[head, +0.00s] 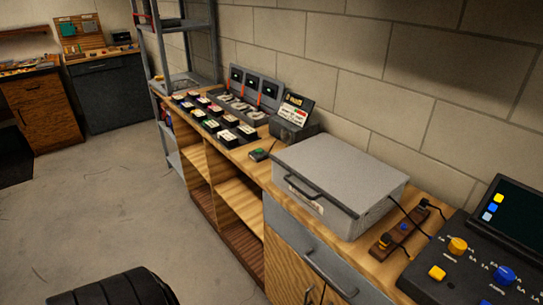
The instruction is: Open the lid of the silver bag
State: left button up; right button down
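The silver bag (340,178) is a grey hard case with a flat lid. It sits on the wooden workbench against the block wall, right of the middle in the head view. Its lid is shut. A dark handle (304,192) is on the front side, facing the open floor. Neither of my grippers shows in this view.
A power strip (404,234) with plugs and cables lies just right of the case. A dark control panel (483,262) with yellow and blue knobs is farther right. Chargers (250,90) and several small boxes stand left. The floor (110,200) in front is mostly clear.

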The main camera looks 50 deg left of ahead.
aim_at(353, 181)
jog(key=u, duration=1.3)
